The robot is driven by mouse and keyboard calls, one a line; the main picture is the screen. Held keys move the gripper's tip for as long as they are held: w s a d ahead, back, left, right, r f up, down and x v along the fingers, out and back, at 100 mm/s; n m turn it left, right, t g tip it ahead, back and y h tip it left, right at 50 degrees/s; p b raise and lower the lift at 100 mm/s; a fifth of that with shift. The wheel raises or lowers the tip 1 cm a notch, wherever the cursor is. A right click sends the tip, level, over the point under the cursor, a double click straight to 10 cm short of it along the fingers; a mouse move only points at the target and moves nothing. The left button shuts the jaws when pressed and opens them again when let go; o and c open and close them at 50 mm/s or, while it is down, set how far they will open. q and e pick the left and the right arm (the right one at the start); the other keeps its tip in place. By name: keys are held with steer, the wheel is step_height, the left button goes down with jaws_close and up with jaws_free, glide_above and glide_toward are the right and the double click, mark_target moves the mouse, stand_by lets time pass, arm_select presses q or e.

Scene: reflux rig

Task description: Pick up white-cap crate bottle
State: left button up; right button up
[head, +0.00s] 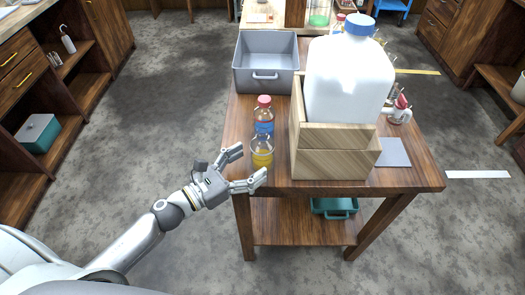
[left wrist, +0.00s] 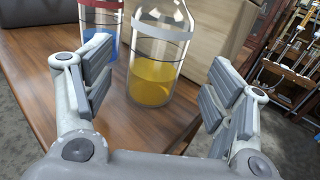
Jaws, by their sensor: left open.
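A clear bottle with yellow liquid (head: 262,158) stands upright on the wooden table near its left edge. A pale band rings its upper part in the left wrist view (left wrist: 153,80); its top is cut off there, and I cannot make out its cap colour in the head view. My left gripper (head: 247,167) is open and empty, just left of this bottle, with its fingers pointing at it. In the left wrist view the bottle shows between the spread fingers (left wrist: 158,78), somewhat beyond them, apparently untouched. My right gripper is not in view.
A red-capped bottle with blue liquid (head: 264,115) stands close behind the yellow one. A wooden crate (head: 335,165) holding a big blue-capped white jug (head: 348,75) is just to the right. A grey bin (head: 266,75) stands behind. Open floor lies left of the table.

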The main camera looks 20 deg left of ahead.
mark_target(253, 159)
arm_select(q)
steer(key=shift+w+d+r, duration=0.1)
steer(key=shift+w+d, duration=0.05)
steer(key=shift+w, duration=0.15)
steer(key=p+x, duration=0.1)
steer(key=x, duration=0.3)
steer(key=shift+w+p, duration=0.15)
steer(key=shift+p, duration=0.25)
steer(key=shift+w, duration=0.2)
steer(key=shift+c, duration=0.2)
steer(key=c, duration=1.2)
